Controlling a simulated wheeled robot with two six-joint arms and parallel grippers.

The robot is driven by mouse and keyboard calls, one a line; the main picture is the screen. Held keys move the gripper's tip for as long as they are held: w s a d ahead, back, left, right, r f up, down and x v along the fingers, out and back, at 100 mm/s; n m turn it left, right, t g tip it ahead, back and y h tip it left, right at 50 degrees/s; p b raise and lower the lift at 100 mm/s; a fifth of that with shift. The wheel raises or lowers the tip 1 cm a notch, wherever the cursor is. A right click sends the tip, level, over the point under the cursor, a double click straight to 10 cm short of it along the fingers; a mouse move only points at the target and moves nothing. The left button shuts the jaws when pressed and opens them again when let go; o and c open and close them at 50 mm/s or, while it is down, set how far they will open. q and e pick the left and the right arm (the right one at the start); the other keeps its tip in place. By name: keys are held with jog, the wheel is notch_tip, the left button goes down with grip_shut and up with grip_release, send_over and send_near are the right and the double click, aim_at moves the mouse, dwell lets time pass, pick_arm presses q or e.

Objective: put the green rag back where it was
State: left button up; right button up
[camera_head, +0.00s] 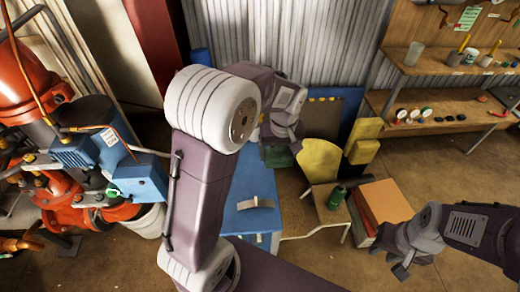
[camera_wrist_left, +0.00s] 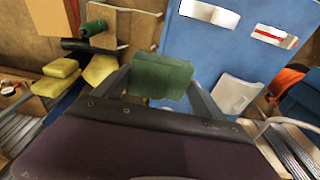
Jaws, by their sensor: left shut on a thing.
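The green rag (camera_wrist_left: 160,75) is between the two fingers of my left gripper (camera_wrist_left: 160,90) in the left wrist view, and the gripper is shut on it. In the head view the dark green rag (camera_head: 278,157) hangs below my left gripper (camera_head: 282,146), above the far end of the blue table (camera_head: 250,183). The blue table (camera_wrist_left: 220,50) also shows beyond the rag in the wrist view. My right gripper (camera_head: 396,262) is at the lower right, with its fingers apart and nothing visible between them.
Yellow pieces (camera_head: 320,160) and an orange-topped box (camera_head: 386,202) are nearby. Red and blue pipework (camera_head: 75,160) stands at left. Shelves (camera_head: 450,106) hold small items.

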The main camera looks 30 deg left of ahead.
pick_arm(q)
jog(key=shift+s+a, duration=0.25)
jog(key=w+a+f, duration=0.1)
jog(key=a+f, duration=0.1)
jog(key=a, duration=0.1)
jog(key=w+a+f, duration=0.1)
jog(key=a+f, duration=0.1)
jog(key=a, duration=0.2)
jog(key=w+a+f, duration=0.1)
jog(key=a+f, duration=0.1)
jog(key=a, duration=0.1)
jog(key=shift+w+a+f, duration=0.3)
jog(key=shift+w+f, duration=0.1)
notch_tip(320, 180, down, 4)
jog(key=shift+f, duration=0.1)
pick_arm(e)
jog(key=shift+s+f, duration=0.1)
jog(key=shift+s, duration=0.15)
pick_arm(q)
jog(key=shift+f+b, duration=0.1)
jog(key=shift+b, duration=0.2)
jog(key=o, duration=1.1)
